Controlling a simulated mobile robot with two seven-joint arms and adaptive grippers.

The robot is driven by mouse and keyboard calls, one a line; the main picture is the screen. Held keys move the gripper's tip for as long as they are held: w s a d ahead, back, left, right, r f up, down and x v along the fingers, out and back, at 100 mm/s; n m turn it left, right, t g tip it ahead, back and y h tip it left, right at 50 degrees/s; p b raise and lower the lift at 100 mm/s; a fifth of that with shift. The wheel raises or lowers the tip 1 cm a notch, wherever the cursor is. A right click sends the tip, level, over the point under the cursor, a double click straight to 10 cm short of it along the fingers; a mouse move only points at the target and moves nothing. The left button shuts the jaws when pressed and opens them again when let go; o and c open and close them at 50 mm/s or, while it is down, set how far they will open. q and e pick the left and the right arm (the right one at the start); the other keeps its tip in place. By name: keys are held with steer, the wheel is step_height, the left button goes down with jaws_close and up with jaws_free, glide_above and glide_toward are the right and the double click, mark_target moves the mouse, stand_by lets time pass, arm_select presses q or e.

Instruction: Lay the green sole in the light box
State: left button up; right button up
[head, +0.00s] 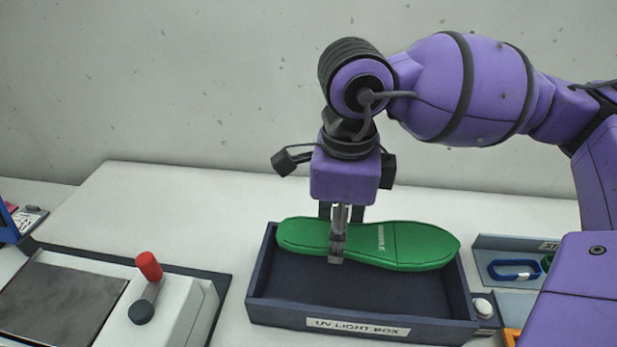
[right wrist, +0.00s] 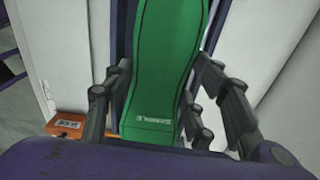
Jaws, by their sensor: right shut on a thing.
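The green sole (head: 405,244) is long and flat, and lies level across the far part of the light box. My right gripper (head: 338,246) comes down from above and is shut on the sole near its middle. The light box (head: 262,290) is a dark, shallow tray labelled "UV LIGHT BOX" on its front wall. Whether the sole touches the box floor I cannot tell. In the right wrist view the green sole (right wrist: 168,60) runs between the fingers of my right gripper (right wrist: 160,95). My left gripper is not in view.
Left of the box stands a white device with a red-handled lever (head: 149,266) and a dark plate (head: 60,300). A white button (head: 483,308) is at the box's right side. Further right, a grey tray holds a blue band (head: 515,270). White table behind the box is clear.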

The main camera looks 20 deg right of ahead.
step_height(320, 180, down, 3)
steer(key=shift+f+b, duration=0.2)
steer(key=shift+b, duration=0.5)
step_height(320, 180, down, 7)
steer(key=b, duration=0.5)
steer(key=shift+f, duration=0.2)
steer(key=shift+f+b, duration=0.5)
steer(key=shift+f, duration=0.05)
steer(key=shift+w+f, duration=0.1)
steer(key=shift+f, duration=0.15)
